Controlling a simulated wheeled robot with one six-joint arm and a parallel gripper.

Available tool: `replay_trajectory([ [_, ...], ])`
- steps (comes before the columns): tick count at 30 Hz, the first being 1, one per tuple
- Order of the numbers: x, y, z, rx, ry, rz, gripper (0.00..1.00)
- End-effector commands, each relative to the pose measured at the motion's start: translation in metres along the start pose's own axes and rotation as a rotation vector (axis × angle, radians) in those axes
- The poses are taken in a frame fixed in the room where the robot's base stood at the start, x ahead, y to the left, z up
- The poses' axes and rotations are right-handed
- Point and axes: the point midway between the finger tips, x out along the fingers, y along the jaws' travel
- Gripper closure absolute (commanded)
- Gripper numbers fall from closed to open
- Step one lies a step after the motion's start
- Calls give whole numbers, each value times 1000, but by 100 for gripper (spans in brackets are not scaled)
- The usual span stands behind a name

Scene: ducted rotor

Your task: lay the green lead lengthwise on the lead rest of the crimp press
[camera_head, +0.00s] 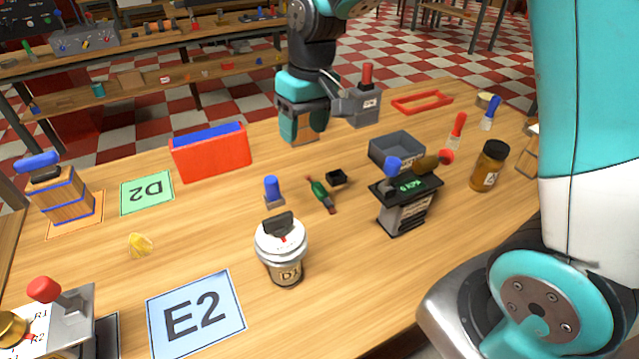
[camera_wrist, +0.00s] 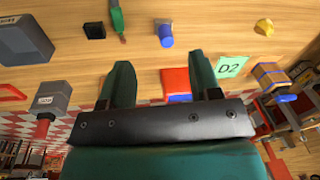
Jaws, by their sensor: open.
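The green lead (camera_head: 320,194), a short green piece with red ends, lies on the wooden table near the middle. It also shows at the top edge of the wrist view (camera_wrist: 117,20), partly cut off. My gripper (camera_head: 303,136) is beyond the lead, low over the table, pointing down. I cannot make out the lead rest.
A small black holder (camera_head: 337,178) is beside the lead, and a blue-capped peg (camera_head: 272,190) stands left of it. A red-and-blue box (camera_head: 210,153), a grey bin (camera_head: 397,150), a black-topped stand (camera_head: 405,205) and a white-lidded jar (camera_head: 281,252) surround them.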

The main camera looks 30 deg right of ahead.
Motion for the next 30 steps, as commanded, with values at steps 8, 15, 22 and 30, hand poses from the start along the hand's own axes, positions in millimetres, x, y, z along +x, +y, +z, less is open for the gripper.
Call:
replay_trajectory([
  [8, 46, 83, -65, 193, -46, 112, 43],
  [15, 73, 97, -71, 222, -55, 130, 43],
  [22, 124, 103, -67, 220, -57, 129, 43],
  [30, 170, 109, -64, 220, -52, 129, 43],
])
